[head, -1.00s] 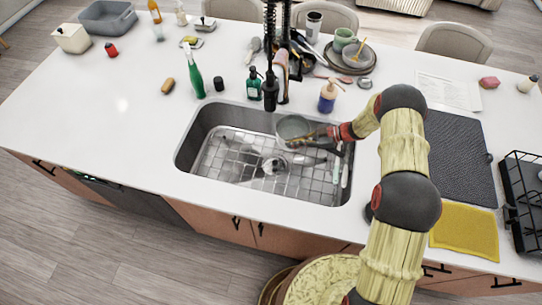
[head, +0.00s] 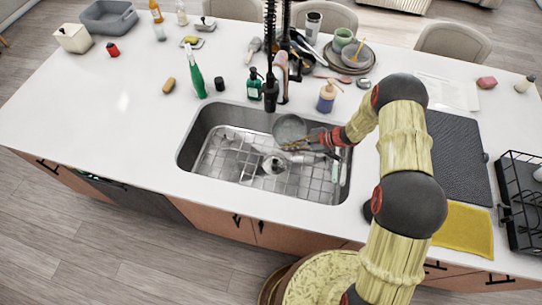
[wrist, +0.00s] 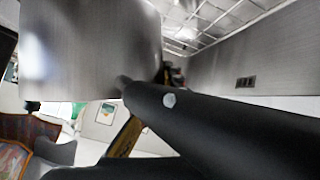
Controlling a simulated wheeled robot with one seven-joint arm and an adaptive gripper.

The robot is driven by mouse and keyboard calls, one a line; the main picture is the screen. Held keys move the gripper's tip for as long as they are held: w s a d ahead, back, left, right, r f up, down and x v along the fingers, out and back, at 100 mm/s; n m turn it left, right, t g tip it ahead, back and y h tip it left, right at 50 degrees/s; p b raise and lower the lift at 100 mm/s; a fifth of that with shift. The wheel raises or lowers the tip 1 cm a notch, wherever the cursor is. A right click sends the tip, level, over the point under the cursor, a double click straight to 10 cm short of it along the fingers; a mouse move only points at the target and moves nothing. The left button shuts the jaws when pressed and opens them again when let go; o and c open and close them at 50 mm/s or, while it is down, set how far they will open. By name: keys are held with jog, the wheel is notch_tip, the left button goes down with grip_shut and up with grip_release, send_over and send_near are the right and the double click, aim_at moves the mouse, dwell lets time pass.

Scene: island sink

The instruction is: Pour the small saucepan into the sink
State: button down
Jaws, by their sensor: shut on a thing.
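The small saucepan (head: 290,127) is a grey metal pan, held over the back part of the steel sink (head: 203,135). Its round face is turned toward the head camera, so it looks strongly tilted. My gripper (head: 305,143) is at the pan's right, shut on its handle. In the wrist view the saucepan's shiny side (wrist: 90,45) fills the upper left, and a thick black handle with a rivet (wrist: 220,115) runs to the lower right. The wrist view is rolled over, with the sink's wire rack (wrist: 230,20) at the top. I cannot see any contents in the pan.
The faucet (head: 270,90) stands just behind the sink, near the pan. A green bottle (head: 195,75) is to the left. A dark drying mat (head: 460,155) and yellow cloth (head: 462,230) lie right. The counter's left side is mostly clear.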

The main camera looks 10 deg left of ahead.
jog(key=shift+s+a+r+n+t+h+b, duration=0.1)
jog(key=shift+s+a+n+t+h+b, duration=0.1)
jog(key=shift+s+a+n+t+h, duration=0.25)
jog(key=shift+s+a+r+n+t+h+b, duration=0.15)
jog(key=shift+s+t+b, duration=0.1)
jog(key=shift+s, duration=0.25)
dwell(3.7)
jog(key=shift+s+a+n+t+h+b, duration=0.25)
jog(key=shift+s+t+b, duration=0.2)
jog(key=shift+b, duration=0.35)
dwell(2.5)
